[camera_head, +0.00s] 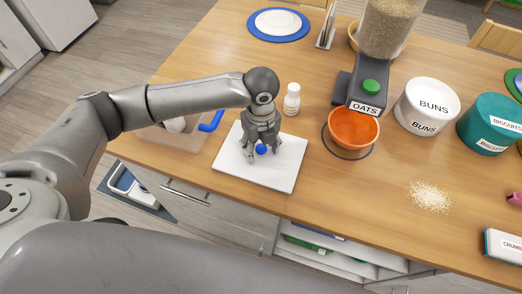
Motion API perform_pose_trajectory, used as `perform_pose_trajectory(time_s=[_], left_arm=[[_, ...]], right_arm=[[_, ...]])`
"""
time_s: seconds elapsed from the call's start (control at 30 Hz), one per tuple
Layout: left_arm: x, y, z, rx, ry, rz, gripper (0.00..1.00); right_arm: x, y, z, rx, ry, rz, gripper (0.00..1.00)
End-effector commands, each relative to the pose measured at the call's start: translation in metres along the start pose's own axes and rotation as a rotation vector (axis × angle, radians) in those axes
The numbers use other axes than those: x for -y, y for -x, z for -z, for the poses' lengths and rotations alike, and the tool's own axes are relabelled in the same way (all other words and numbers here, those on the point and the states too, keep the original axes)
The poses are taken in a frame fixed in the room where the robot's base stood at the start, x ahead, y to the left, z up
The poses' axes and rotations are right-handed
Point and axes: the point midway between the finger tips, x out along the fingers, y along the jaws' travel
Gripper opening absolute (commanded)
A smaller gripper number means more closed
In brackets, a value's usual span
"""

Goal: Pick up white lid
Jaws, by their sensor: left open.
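A flat white square piece with a blue knob, which looks like the white lid (281,181), lies on the wooden table near its front edge. My left gripper (262,156) is over the middle of the lid, pointing down, with its fingers open around the blue knob. The fingers partly hide the knob. I cannot tell whether the fingertips touch the lid. My right gripper is not in view.
A bin with a blue handle (211,121) stands left of the lid. A small white bottle (291,100) stands just behind it. An orange bowl (354,127) sits under the oats dispenser (371,84) to the right. White and teal canisters, spilled crumbs and a crumb box are farther right.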

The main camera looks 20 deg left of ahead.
Motion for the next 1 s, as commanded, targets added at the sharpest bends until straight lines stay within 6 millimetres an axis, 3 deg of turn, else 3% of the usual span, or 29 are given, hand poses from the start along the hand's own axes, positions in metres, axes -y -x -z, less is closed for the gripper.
perform_pose_trajectory(time_s=[0.23, 0.63, 1.0], left_arm=[[0.0004, -0.0015, 0.0, 0.001, -0.001, 0.001, 0.51], [0.0005, -0.001, -0.0001, 0.001, -0.001, 0.001, 0.0], [0.0013, 0.0046, -0.0007, 0.002, 0.0, 0.004, 0.0]], right_arm=[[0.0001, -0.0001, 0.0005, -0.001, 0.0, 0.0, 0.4], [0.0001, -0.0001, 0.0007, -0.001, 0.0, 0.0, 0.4], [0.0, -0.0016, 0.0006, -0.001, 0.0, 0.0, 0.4]])
